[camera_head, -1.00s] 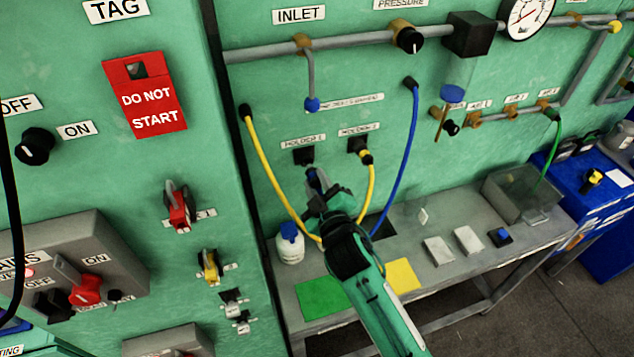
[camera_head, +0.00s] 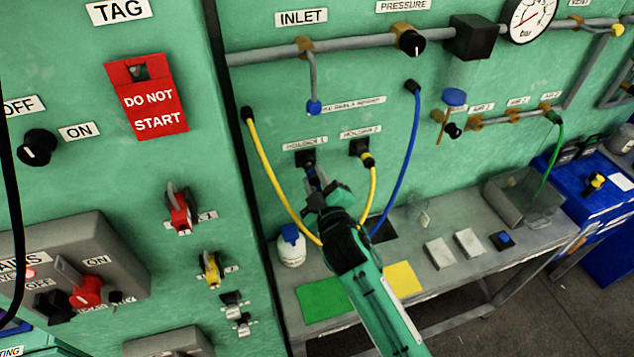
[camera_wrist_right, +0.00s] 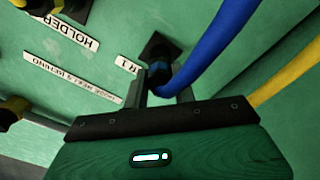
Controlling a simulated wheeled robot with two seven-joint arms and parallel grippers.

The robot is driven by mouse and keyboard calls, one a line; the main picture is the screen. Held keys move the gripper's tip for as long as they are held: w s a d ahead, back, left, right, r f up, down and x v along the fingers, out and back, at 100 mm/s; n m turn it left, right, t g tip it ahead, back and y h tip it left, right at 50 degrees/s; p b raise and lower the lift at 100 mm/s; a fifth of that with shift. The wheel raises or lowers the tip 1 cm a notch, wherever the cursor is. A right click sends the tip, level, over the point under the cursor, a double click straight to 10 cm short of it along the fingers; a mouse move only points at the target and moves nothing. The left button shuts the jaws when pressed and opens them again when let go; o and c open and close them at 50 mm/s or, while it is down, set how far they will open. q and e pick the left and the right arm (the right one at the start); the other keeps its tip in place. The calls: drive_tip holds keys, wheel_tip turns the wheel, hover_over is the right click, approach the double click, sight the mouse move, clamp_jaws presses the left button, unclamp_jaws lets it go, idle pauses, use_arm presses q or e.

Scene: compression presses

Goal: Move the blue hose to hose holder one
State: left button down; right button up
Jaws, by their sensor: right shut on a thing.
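The blue hose (camera_head: 403,150) runs from the panel fitting down past the bench, then behind my right arm. Its end, seen in the right wrist view (camera_wrist_right: 205,50), is at the dark block of hose holder one (camera_wrist_right: 158,48) and appears to touch it; how deep it sits I cannot tell. In the head view, holder one (camera_head: 305,157) is just above my right gripper (camera_head: 316,186). My right gripper is shut on the hose end, its fingers on either side in the wrist view (camera_wrist_right: 162,92). My left gripper is not in view.
A yellow hose (camera_head: 270,173) loops behind my right arm to holder two (camera_head: 359,147). A white bottle with a blue cap (camera_head: 291,248) stands on the grey bench (camera_head: 410,285). A clear box (camera_head: 522,198) stands further right. Pipes and valves run above.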

drive_tip(key=shift+w+a, duration=0.2)
drive_tip(key=shift+w, duration=0.5)
drive_tip(key=o, duration=1.1)
drive_tip(key=shift+s, duration=0.1)
drive_tip(key=shift+b+v, duration=2.4)
drive_tip(key=shift+v, duration=4.4)
